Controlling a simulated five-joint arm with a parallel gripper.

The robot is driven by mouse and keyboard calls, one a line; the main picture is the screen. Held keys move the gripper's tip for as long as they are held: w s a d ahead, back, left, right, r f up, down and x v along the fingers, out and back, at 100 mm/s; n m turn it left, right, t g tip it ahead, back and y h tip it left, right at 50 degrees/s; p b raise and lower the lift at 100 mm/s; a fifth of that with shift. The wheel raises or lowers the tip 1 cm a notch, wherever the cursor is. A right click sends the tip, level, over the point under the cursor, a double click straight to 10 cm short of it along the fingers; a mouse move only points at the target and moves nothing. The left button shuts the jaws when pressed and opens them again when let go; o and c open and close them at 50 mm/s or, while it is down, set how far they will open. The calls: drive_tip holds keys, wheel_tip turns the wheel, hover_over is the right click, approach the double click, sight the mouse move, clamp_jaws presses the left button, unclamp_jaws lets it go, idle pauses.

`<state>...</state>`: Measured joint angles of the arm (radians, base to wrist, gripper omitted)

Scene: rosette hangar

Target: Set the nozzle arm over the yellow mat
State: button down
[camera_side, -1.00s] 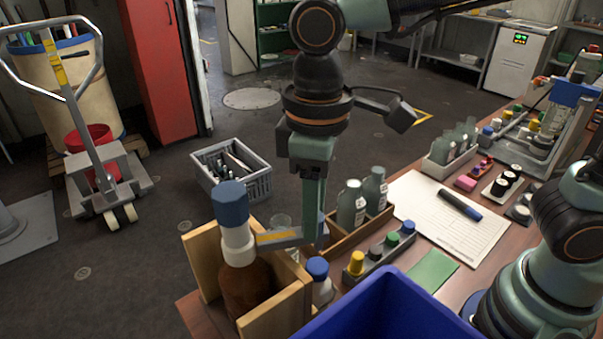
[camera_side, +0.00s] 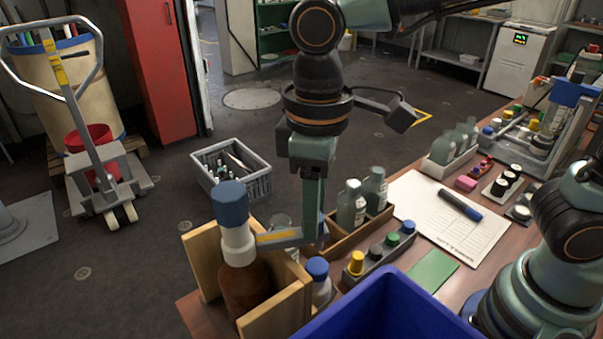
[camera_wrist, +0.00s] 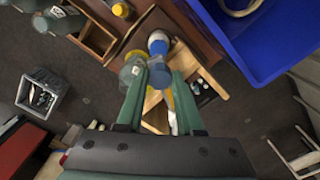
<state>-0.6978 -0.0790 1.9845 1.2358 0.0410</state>
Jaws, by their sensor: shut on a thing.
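A brown bottle (camera_side: 245,285) with a white collar and blue cap stands in a wooden holder (camera_side: 283,318) at the table's left end. The grey nozzle arm (camera_side: 277,239), with a yellow stripe, runs sideways from the bottle's collar to the right. My gripper (camera_side: 313,238) points down at its outer end and is shut on it. In the wrist view my gripper (camera_wrist: 158,78) shows two teal fingers, but what lies between them is hard to make out. I cannot pick out the yellow mat for certain; small yellow patches show near the fingers in the wrist view.
A small blue-capped bottle (camera_side: 318,270) stands close right of my gripper. A wooden tray (camera_side: 345,240) with grey bottles is behind it. A blue bin (camera_side: 385,310) stands at the front. A rack of coloured caps (camera_side: 375,255) and a paper sheet (camera_side: 465,235) lie further right.

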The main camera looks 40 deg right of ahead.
drive_tip(key=shift+w, duration=0.1)
idle(0.4)
drive_tip(key=w+n, duration=0.8)
drive_tip(key=n, duration=0.2)
drive_tip(key=shift+w, duration=0.25)
idle(0.6)
drive_tip(key=c, duration=0.5)
unclamp_jaws()
drive_tip(key=shift+r, duration=0.15)
wheel_tip(320, 180, up, 12)
drive_tip(key=shift+a+f, duration=0.1)
